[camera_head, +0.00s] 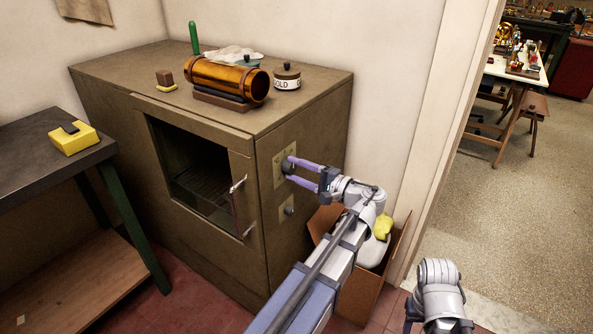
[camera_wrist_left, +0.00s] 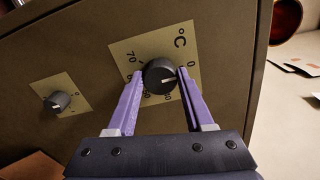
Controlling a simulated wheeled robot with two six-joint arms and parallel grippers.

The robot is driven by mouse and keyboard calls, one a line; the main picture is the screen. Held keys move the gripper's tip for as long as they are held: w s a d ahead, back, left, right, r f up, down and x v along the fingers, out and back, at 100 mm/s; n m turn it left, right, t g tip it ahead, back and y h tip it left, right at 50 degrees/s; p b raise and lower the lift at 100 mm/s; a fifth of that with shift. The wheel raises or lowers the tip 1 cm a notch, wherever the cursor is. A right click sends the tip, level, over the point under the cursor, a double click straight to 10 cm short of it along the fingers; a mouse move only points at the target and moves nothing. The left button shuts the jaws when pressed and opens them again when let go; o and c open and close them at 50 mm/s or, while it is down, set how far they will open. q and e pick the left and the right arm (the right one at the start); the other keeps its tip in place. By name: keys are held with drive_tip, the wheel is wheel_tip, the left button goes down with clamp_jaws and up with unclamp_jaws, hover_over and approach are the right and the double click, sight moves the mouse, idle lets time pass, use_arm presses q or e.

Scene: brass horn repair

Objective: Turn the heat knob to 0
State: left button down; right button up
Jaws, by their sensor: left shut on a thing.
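The heat knob (camera_wrist_left: 158,75) is a dark round knob on a pale plate marked °C (camera_wrist_left: 181,42), on the side of the brown oven. Its light pointer line points right, slightly below the 0 mark (camera_wrist_left: 190,63). My left gripper (camera_wrist_left: 160,76) has its purple fingers on both sides of the knob, shut on it. The fingers hide part of the lower scale. In the head view the left gripper (camera_head: 288,172) reaches the oven's side plate from the right. Part of my right arm shows at the bottom right; its fingertips are out of view.
A second small knob (camera_wrist_left: 57,101) sits on its own plate below the heat knob. The oven (camera_head: 115,85) carries a copper cylinder (camera_head: 228,78) and a labelled tin (camera_head: 287,76). An open cardboard box (camera_head: 362,296) stands beneath my left arm. A dark workbench (camera_head: 30,150) is at the left.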

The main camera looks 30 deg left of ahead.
use_arm(q)
drive_tip(key=shift+c, duration=1.5)
unclamp_jaws()
drive_tip(key=d, duration=0.7)
drive_tip(key=shift+s+d, duration=0.3)
drive_tip(key=shift+d, duration=0.1)
drive_tip(key=s+d+h+p, duration=0.7)
drive_tip(key=d+h+p, duration=0.1)
drive_tip(key=d+p, duration=0.3)
drive_tip(key=s+d+r+g+h+p, duration=0.1)
drive_tip(key=s+d+h+p, duration=0.7)
drive_tip(key=d+p, duration=0.3)
drive_tip(key=shift+s+m+h+p, duration=0.3)
drive_tip(key=shift+m+h+p, duration=0.1)
drive_tip(key=shift+p, duration=0.1)
